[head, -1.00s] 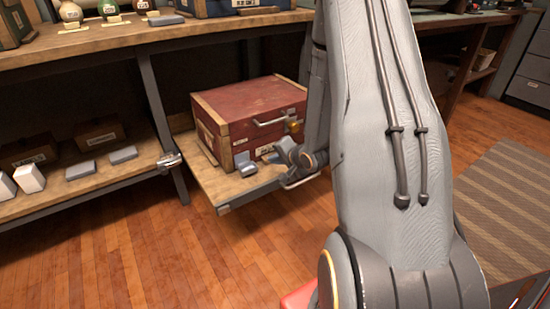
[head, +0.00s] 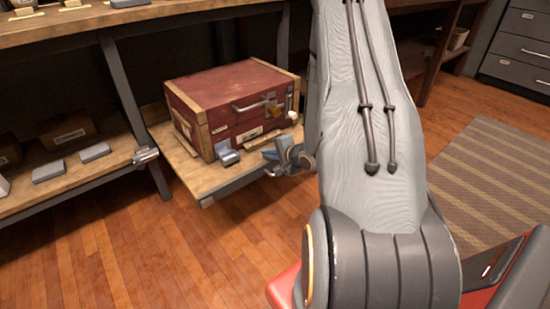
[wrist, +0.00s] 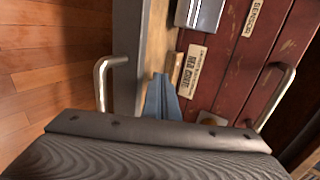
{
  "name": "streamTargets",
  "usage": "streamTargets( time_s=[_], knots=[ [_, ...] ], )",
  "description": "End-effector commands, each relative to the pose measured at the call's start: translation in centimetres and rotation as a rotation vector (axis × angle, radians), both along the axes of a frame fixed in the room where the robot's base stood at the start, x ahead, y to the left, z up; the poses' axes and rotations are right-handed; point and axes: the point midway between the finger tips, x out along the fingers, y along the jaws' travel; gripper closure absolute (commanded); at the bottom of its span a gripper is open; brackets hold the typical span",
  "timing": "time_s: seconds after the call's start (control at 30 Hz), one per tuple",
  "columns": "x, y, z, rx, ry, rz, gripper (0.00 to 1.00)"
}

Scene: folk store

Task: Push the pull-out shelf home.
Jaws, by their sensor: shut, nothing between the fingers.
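The pull-out shelf (head: 180,165) is a wooden board with a grey metal front edge. It stands out from the bay under the workbench and bears a red wooden chest (head: 228,95). My gripper (head: 270,154) is at the shelf's front edge, in front of the chest, partly hidden by my arm. In the wrist view, the shut blue fingertips (wrist: 163,88) overlap the shelf's wooden strip (wrist: 157,45) near the chest's front. I cannot tell whether they touch it. The shelf's metal bar handle (wrist: 103,85) is left of the fingers, not held.
A small grey block (head: 227,158) sits on the shelf before the chest. A dark bench post (head: 135,115) with a metal latch (head: 146,155) stands left of the shelf. A fixed lower shelf (head: 75,175) is farther left. The wooden floor in front is clear.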

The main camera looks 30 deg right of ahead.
Motion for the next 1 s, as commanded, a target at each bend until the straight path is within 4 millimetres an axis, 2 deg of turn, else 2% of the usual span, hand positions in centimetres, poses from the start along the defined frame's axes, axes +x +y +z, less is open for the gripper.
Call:
streamTargets(
  time_s=[0.07, 0.3, 0.87, 1.0],
  knots=[
    [1.4, 0.1, -1.1, -0.001, 0.000, 0.002, 1.00],
    [4.3, 0.2, -0.7, -0.001, -0.001, -0.002, 1.00],
    [5.0, 0.2, -0.5, -0.001, 0.000, -0.003, 1.00],
    [5.9, 0.3, -0.5, -0.002, -0.001, -0.001, 1.00]
  ],
)
